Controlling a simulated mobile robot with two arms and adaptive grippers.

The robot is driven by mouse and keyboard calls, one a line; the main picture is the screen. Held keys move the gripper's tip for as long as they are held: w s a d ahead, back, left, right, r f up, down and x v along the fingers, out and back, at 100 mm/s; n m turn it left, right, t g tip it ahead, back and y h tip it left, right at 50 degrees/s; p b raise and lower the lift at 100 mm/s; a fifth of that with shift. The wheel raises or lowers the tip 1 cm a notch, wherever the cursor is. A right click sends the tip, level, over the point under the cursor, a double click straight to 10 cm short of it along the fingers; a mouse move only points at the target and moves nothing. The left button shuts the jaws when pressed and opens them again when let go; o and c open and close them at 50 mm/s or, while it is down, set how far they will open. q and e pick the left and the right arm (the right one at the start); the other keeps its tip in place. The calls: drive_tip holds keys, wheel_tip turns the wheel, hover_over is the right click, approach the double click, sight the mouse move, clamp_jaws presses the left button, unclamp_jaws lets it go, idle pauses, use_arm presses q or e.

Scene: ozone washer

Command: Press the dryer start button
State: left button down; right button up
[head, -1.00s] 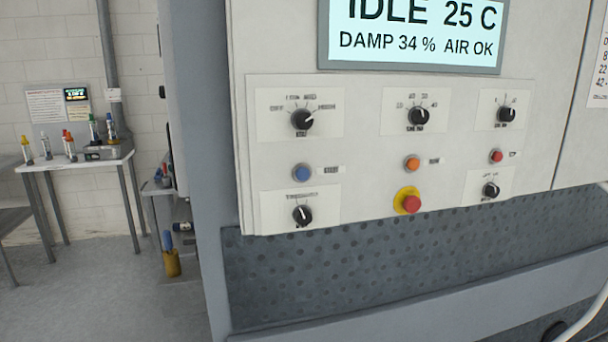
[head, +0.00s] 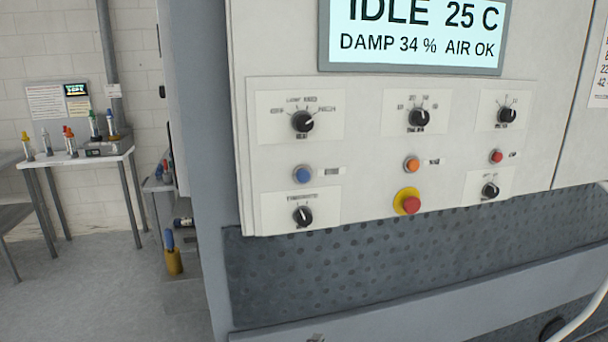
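The dryer's control panel (head: 370,160) fills the middle of the head view. It has a blue button (head: 302,174) at left, an orange button (head: 411,165) in the middle and a small red button (head: 496,156) at right. The labels beside them are too blurred to read surely, so I cannot tell from this frame which is start. The display (head: 415,30) reads IDLE 25 C, DAMP 34 %, AIR OK. Neither gripper shows clearly, and nothing touches the panel.
A red mushroom button on a yellow base (head: 407,202) sits below the orange button. Several black knobs surround the buttons. A grey dimpled surface (head: 400,260) lies below the panel. A white table (head: 85,160) with bottles stands at far left, with open floor before it.

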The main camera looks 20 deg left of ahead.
sight(303, 176)
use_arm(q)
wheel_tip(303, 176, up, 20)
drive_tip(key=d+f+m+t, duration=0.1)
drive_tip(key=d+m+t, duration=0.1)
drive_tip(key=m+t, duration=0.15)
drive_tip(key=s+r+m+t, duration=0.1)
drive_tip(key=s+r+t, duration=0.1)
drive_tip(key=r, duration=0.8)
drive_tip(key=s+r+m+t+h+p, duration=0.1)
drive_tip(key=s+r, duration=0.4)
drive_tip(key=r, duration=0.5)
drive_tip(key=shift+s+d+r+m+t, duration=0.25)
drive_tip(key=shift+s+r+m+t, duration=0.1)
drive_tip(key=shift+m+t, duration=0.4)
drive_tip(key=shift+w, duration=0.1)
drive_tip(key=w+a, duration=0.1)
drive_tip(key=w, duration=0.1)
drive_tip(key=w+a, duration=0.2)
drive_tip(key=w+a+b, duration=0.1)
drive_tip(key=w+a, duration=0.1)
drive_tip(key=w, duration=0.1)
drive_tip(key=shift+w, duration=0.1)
